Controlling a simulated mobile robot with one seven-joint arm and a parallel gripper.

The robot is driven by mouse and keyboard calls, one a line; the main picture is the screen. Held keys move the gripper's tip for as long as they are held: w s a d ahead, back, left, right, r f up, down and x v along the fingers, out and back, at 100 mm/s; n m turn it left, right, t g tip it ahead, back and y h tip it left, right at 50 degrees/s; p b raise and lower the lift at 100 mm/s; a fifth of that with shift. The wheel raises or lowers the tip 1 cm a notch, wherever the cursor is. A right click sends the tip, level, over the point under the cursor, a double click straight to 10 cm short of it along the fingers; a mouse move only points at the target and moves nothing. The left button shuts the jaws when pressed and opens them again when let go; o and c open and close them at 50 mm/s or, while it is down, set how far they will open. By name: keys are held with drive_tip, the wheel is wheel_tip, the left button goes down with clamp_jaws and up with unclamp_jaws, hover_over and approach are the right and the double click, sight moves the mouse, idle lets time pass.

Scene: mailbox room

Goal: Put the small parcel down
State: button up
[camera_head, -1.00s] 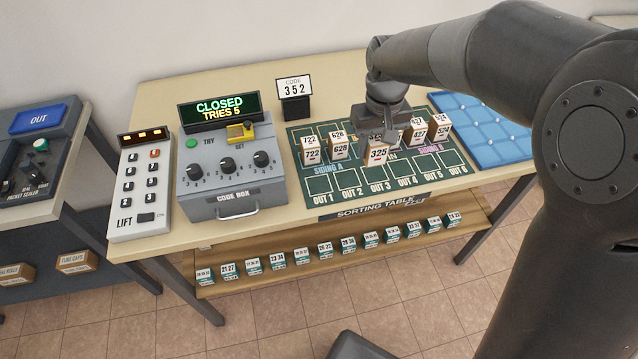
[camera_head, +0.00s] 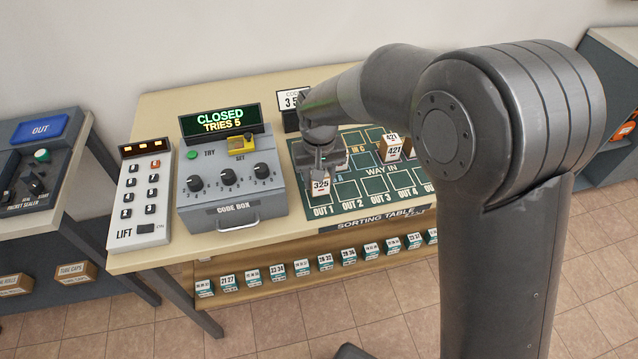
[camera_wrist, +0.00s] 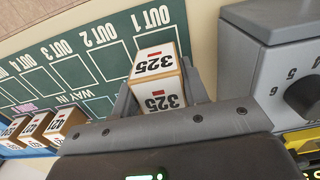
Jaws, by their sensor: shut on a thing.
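The small parcel (camera_head: 321,186) is a box with white labels reading 325. In the head view it is at the OUT 1 end of the green sorting mat (camera_head: 349,206). My gripper (camera_head: 320,172) points down and is shut on it. In the wrist view the parcel (camera_wrist: 158,90) sits between my two fingers (camera_wrist: 160,92), with the OUT 1 square close by. Whether its underside touches the mat cannot be told.
The grey code box (camera_head: 232,190) stands close to the left of my gripper, its display reading CLOSED, TRIES 5. Squares OUT 2 and OUT 3 look empty. Small boxes line the shelf (camera_head: 270,300) below.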

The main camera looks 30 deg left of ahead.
sight(319, 185)
drive_tip(key=shift+f, duration=1.35)
drive_tip(key=shift+f, duration=0.15)
drive_tip(key=o, duration=1)
wheel_tip(319, 185, up, 12)
drive_tip(key=shift+r, duration=0.15)
